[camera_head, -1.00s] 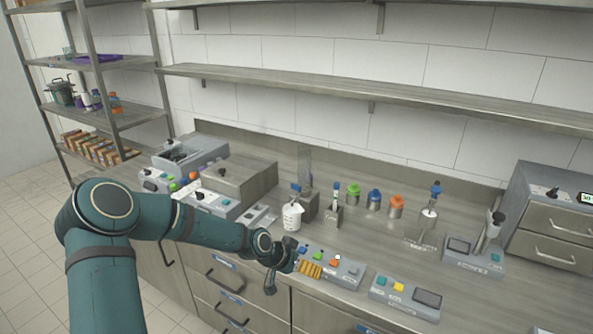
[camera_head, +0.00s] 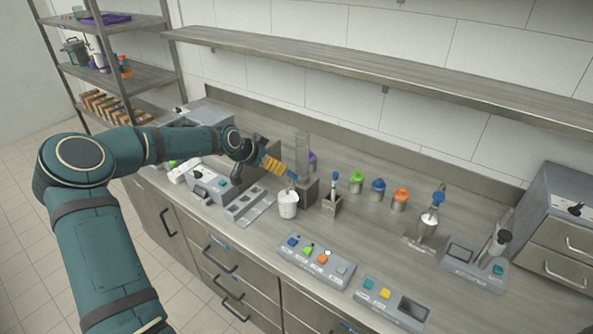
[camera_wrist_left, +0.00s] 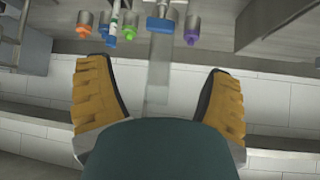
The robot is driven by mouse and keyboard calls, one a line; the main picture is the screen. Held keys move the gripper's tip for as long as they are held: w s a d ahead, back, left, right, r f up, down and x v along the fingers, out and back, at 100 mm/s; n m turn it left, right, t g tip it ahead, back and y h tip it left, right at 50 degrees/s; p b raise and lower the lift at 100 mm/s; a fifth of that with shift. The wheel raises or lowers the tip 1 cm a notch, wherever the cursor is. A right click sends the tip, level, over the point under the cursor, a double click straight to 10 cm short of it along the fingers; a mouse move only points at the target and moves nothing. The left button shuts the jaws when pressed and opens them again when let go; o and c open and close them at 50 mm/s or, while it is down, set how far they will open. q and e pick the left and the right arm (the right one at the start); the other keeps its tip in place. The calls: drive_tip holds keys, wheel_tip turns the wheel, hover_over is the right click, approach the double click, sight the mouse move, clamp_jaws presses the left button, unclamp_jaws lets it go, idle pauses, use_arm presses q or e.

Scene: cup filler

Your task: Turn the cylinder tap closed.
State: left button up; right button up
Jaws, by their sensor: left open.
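The clear upright cylinder (camera_head: 302,148) stands on a grey metal block (camera_head: 309,191) at the middle of the counter. Its blue tap (camera_head: 292,176) is at the block's left side, above a white cup (camera_head: 288,204). In the left wrist view the blue tap (camera_wrist_left: 160,25) and the clear cylinder (camera_wrist_left: 159,70) appear upside down between the fingers. My left gripper (camera_head: 282,168) has orange fingers, is open and empty, and is just left of the tap, apart from it as far as I can tell. The tap handle's exact angle is too small to tell. My right gripper is not in view.
A purple-topped canister is partly hidden behind the cylinder. Green (camera_head: 357,181), blue (camera_head: 377,189) and orange (camera_head: 401,198) topped canisters stand to the right. A blue-topped stand (camera_head: 333,203) is close by. A button panel (camera_head: 316,262) lies in front, with bare counter between.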

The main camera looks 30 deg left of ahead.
sight(292, 173)
use_arm(q)
drive_tip(key=x, duration=1.2)
drive_tip(key=shift+w+f, duration=0.2)
drive_tip(key=shift+f, duration=0.05)
drive_tip(key=c, duration=1.2)
